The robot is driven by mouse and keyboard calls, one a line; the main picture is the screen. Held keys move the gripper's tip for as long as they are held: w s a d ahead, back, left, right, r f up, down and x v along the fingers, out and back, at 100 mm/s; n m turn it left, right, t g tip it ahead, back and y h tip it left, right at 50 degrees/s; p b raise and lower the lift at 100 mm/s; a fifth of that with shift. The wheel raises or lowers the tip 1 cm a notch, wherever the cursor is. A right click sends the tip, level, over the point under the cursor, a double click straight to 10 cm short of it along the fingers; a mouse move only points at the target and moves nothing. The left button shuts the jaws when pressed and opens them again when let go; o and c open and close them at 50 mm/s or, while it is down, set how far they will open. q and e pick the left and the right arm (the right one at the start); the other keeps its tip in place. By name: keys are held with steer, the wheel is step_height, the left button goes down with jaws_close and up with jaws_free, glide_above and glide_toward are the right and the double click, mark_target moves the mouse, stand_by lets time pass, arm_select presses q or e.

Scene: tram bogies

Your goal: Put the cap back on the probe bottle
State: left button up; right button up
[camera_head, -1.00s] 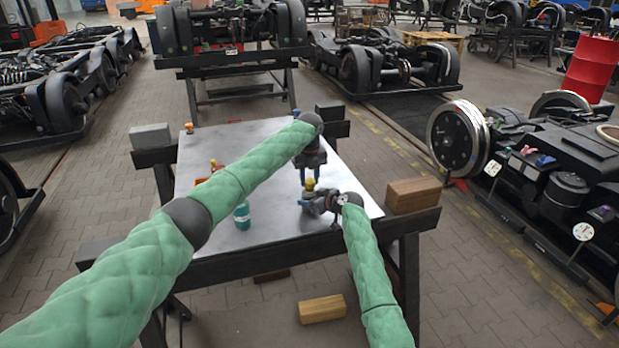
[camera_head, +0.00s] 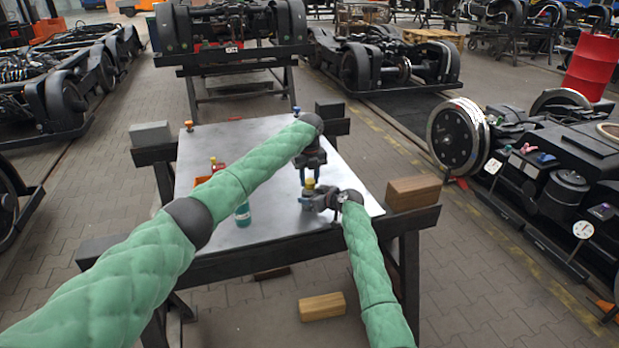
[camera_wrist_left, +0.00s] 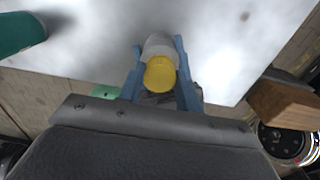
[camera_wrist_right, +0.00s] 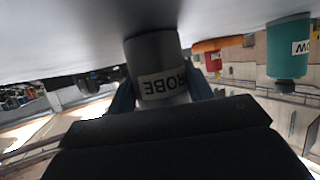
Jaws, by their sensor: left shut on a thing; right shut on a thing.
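The probe bottle (camera_wrist_right: 157,70) is a grey cylinder with a white label, appearing inverted in the right wrist view. My right gripper (camera_head: 312,200) is shut around it from the side, above the table top. The yellow cap (camera_wrist_left: 160,74) lies between the blue fingers of my left gripper (camera_wrist_left: 160,70), which is shut on it and points down. In the head view the cap (camera_head: 310,184) is right above the bottle's top. The grey bottle shows just behind the cap in the left wrist view. Whether cap and bottle touch or are seated is hidden.
A teal bottle (camera_head: 242,214) stands on the grey table (camera_head: 275,232) to the left, partly behind my left arm. A red item (camera_head: 216,167) stands farther back. The table's back is mostly clear.

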arm_select(q)
steer(key=m, duration=0.6)
steer(key=shift+m, duration=0.4)
steer(key=o, duration=0.9)
steer(key=shift+o, duration=0.2)
steer(key=shift+r, duration=2.2)
steer(key=shift+c, duration=0.5)
